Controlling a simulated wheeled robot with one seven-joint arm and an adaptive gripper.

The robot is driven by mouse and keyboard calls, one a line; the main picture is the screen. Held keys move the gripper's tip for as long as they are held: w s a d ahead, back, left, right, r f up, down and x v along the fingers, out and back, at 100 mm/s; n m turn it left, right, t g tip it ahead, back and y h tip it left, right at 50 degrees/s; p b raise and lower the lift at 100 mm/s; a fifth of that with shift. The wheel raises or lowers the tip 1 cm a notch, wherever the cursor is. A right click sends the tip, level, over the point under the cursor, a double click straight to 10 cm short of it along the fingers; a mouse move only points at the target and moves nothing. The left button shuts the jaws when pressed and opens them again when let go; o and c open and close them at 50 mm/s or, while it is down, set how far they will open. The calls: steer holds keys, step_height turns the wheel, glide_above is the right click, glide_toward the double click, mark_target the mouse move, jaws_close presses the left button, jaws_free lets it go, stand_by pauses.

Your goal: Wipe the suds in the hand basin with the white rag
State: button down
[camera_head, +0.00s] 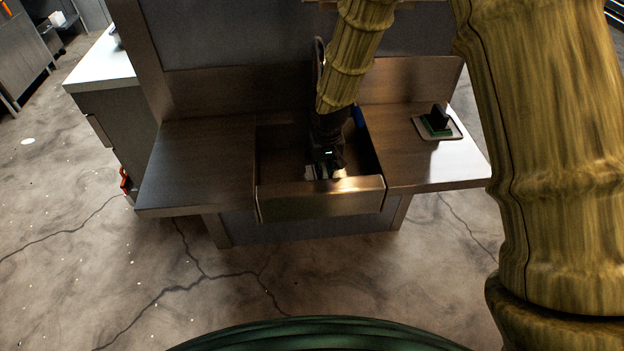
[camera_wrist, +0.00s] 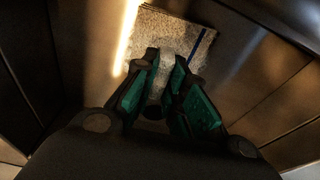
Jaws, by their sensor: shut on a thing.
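The hand basin (camera_head: 320,202) is a metal sink set in the middle of a steel counter. My gripper (camera_head: 325,168) reaches down inside it, close to the front wall. The white rag (camera_head: 309,173) shows as pale patches beside my fingers. In the wrist view, the rag (camera_wrist: 180,33) is a greyish-white speckled square with a blue line near its right edge, beyond and between my fingertips (camera_wrist: 166,62). My gripper is shut on the rag; the exact pinch is dark. I cannot make out any suds apart from the rag and the glare.
Flat steel counter (camera_head: 195,165) lies left of the basin. On the right counter, a small tray (camera_head: 455,133) holds a green and black block (camera_head: 437,122). A raised backsplash (camera_head: 215,90) stands behind. A curved faucet (camera_head: 318,60) rises by my arm. The basin walls are close around my gripper.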

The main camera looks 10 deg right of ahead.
steer(key=shift+s+d+f+p, duration=0.15)
steer(key=shift+d+p, duration=0.3)
steer(key=shift+d, duration=1.7)
steer(key=shift+a+f, duration=0.1)
steer(key=shift+a, duration=0.05)
steer(key=c, duration=1.7)
jaws_free()
steer(key=shift+a, duration=0.1)
jaws_close()
steer(key=shift+r+p, duration=2)
steer(key=shift+r, duration=0.6)
